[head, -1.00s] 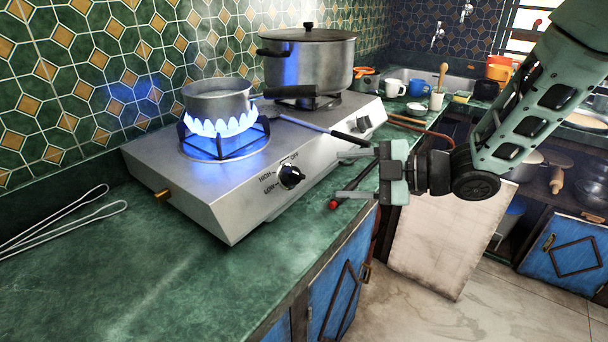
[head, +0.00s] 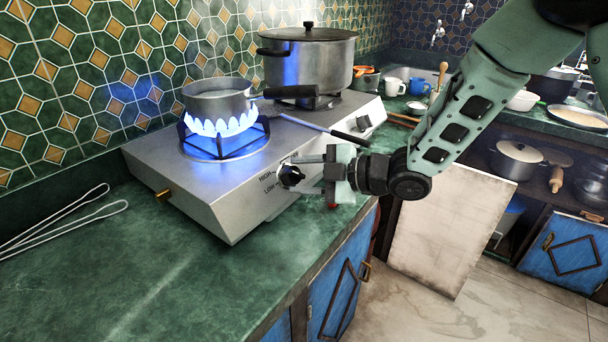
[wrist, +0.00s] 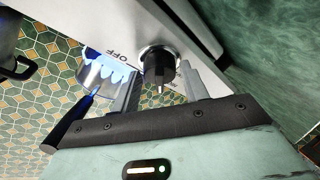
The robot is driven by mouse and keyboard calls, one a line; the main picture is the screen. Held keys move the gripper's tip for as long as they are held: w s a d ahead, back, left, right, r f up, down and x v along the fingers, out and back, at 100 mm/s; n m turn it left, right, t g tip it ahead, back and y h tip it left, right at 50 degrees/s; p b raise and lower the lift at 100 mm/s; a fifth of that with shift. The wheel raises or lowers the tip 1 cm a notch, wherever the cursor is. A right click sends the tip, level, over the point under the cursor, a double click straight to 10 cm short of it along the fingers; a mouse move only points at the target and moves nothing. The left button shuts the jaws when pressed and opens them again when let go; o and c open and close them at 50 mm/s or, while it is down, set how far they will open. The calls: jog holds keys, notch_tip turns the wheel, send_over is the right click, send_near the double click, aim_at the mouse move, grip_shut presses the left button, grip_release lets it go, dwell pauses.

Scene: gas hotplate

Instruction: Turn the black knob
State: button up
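The black knob (head: 290,175) is on the slanted front face of the steel hotplate (head: 215,205), beside printed HIGH and LOW labels. My gripper (head: 294,173) is in front of it, with its two fingers spread. In the wrist view the knob (wrist: 158,66) sits between the fingertips of my open gripper (wrist: 160,76). A gap shows on the knob's left side; the right finger is close to it, and I cannot tell whether they touch. The OFF label shows left of the knob. The burner behind it burns with a tall blue flame.
A small pan (head: 217,103) sits over the flame, and a large lidded pot (head: 308,62) stands on the rear burner. A dark-handled utensil (head: 345,137) reaches past the hotplate's edge above my gripper. Wire tongs (head: 62,222) lie on the counter at left. The front counter is clear.

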jog(key=c, duration=0.5)
jog(key=shift+c, duration=0.2)
jog(key=shift+m, duration=0.4)
jog(key=m+t+b, duration=0.1)
jog(key=m, duration=0.1)
jog(key=m+t+b, duration=0.1)
jog(key=m, duration=0.1)
jog(key=shift+s+f, duration=0.15)
jog(key=shift+s, duration=0.05)
jog(key=m+t, duration=0.1)
jog(key=m, duration=0.2)
jog(key=m+t+h+b, duration=0.1)
jog(key=m, duration=0.1)
jog(key=shift+s+a+m, duration=0.1)
jog(key=shift+a+m, duration=0.05)
jog(key=shift+m, duration=0.25)
jog(key=o, duration=1)
